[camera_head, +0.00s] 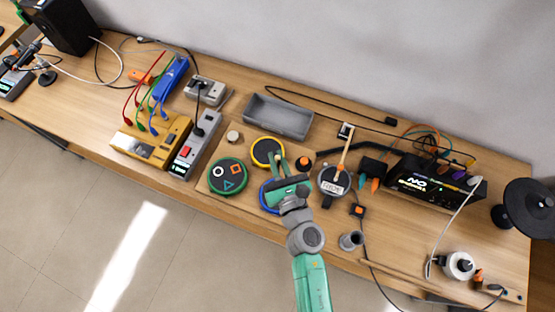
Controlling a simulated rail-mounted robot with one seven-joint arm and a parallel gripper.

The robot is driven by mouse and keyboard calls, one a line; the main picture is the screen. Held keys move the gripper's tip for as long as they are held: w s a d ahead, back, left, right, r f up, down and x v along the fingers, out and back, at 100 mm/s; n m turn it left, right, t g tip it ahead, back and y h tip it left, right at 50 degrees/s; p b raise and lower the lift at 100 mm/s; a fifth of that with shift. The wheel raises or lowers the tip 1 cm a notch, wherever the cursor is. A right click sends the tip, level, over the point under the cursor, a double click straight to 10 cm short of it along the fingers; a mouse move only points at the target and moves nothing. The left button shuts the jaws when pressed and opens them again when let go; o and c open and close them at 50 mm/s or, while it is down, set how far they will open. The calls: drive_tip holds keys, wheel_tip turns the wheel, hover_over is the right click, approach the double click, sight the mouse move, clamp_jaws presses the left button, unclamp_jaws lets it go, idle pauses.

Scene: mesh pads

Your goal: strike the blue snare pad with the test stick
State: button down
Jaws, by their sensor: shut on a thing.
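The blue snare pad (264,196) lies on the board near the table's front edge. Only its blue rim at the left shows; my gripper covers most of it. My gripper (275,158) is over this pad, with its green fingers pointing toward the yellow-rimmed pad (256,151). The gripper is shut on the test stick, which is hard to make out among the fingers. I cannot tell whether the stick touches a pad.
A green pad (227,187) is left of my gripper, and a round grey pad (335,192) with a wooden beater (344,154) is right. A grey tray (277,129) stands behind. A black module (418,181) and cables crowd the right. A grey cup (351,240) stands at the front.

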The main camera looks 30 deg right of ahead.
sight(278, 158)
wheel_tip(278, 158, up, 5)
drive_tip(key=p, duration=0.2)
drive_tip(key=shift+p, duration=0.4)
drive_tip(key=shift+f+b, duration=0.3)
